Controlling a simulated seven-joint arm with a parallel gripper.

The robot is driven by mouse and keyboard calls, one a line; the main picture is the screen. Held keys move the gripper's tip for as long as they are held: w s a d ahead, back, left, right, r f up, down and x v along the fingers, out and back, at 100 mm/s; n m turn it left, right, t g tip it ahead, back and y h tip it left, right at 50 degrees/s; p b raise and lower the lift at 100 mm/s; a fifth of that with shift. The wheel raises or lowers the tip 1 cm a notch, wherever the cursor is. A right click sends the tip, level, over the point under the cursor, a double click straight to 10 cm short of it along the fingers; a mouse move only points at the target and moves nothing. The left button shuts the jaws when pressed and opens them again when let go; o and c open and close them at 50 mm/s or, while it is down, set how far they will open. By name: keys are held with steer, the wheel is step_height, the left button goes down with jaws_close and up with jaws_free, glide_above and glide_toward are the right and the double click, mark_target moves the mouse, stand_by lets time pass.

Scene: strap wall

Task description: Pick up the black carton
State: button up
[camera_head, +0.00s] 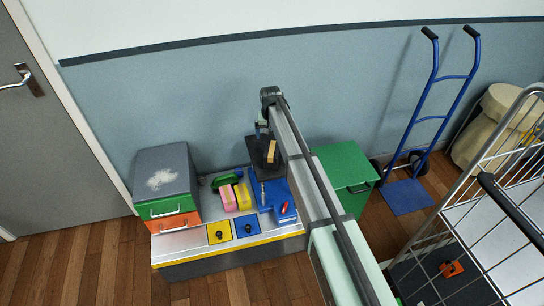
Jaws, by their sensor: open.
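The black carton (256,156) appears as a dark box at the back of the metal-topped bench (188,240), near the wall. A small tan piece (271,152) shows against its right part; I cannot tell whether it lies on top. My gripper (262,132) hangs from the end of my arm just above the carton's back part and is open. It looks empty. Any gap between the fingertips and the carton is too small to tell. My arm hides part of the carton's right side.
Pink (228,198) and yellow (243,196) blocks, a green item (226,180) and a blue container (280,198) stand close by. A grey drawer cabinet (163,178) is left, a green cabinet (345,165) right. A blue hand truck (430,118) and wire cart (470,205) are farther right.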

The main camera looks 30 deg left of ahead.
mark_target(272, 149)
steer(key=f, duration=0.3)
steer(key=f+m, duration=0.1)
steer(key=f, duration=0.1)
steer(key=w+f+m, duration=0.1)
steer(key=f, duration=0.2)
steer(key=shift+f, duration=0.35)
steer(key=shift+w+a+f, duration=0.1)
steer(key=shift+w+f, duration=0.05)
steer(key=shift+f, duration=0.7)
steer(key=shift+w+a+f, duration=0.1)
steer(key=shift+w+f, duration=0.05)
steer(key=shift+f, duration=0.75)
steer(key=shift+w+a+f, duration=0.1)
steer(key=shift+w+f, duration=0.05)
steer(key=shift+f, duration=0.7)
steer(key=shift+c, duration=0.4)
steer(key=shift+r, duration=0.15)
steer(key=c, duration=1.3)
